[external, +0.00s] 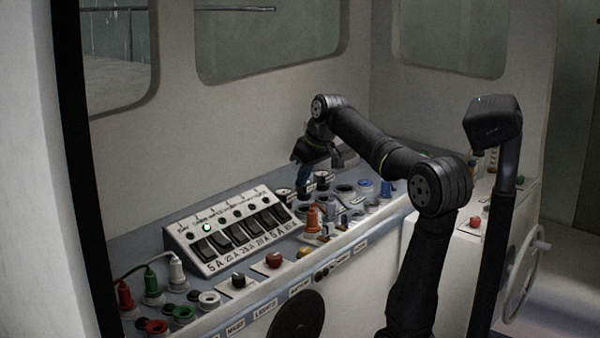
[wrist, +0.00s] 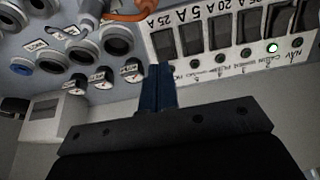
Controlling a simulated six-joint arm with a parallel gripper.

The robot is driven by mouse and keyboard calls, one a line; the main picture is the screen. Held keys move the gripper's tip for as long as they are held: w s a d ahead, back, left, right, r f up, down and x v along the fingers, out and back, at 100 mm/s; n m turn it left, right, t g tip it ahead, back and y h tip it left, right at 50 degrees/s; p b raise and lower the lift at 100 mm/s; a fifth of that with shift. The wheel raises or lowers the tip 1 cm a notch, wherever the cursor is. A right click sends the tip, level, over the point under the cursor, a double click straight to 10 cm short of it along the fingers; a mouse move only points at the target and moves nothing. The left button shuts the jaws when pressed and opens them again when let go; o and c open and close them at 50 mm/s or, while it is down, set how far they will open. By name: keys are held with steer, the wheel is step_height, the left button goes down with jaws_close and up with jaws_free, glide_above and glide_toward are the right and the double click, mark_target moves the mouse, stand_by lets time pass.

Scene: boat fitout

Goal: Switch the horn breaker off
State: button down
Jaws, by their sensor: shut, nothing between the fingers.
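The breaker panel (external: 168,236) is a sloped white box with a row of black rocker switches, printed ratings and small indicator lamps. Only one lamp, near its left end, glows green. In the wrist view the panel (wrist: 212,62) is upside down. The breaker at its left end there (wrist: 163,43) has a small label starting "HO", partly hidden by my fingers. That breaker's rocker position is unclear. My gripper (wrist: 158,72) is shut and empty, with its blue fingertips just below that end breaker in the picture. In the external view my gripper (external: 302,182) hangs above the panel's right end.
Round gauges and sockets (wrist: 119,40) and small labelled black switches (wrist: 131,70) crowd the console beside the panel. An orange plug (external: 312,220) stands right of the panel. Red, green and white plugs (external: 176,272) with cables stand at its left. Open space lies above the panel.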

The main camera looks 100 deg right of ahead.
steer(key=shift+s+a+r, duration=0.35)
steer(key=shift+r, duration=0.2)
steer(key=shift+s+a+r, duration=0.3)
steer(key=shift+a+r, duration=0.05)
steer(key=shift+r, duration=0.25)
steer(key=shift+s+a+r, duration=0.35)
steer(key=shift+r, duration=0.2)
steer(key=shift+f, duration=0.1)
steer(key=shift+g+y, duration=0.4)
steer(key=w+d+f, duration=0.4)
steer(key=f, duration=0.1)
steer(key=w+d+f, duration=0.2)
steer(key=f, duration=0.1)
steer(key=v, duration=0.6)
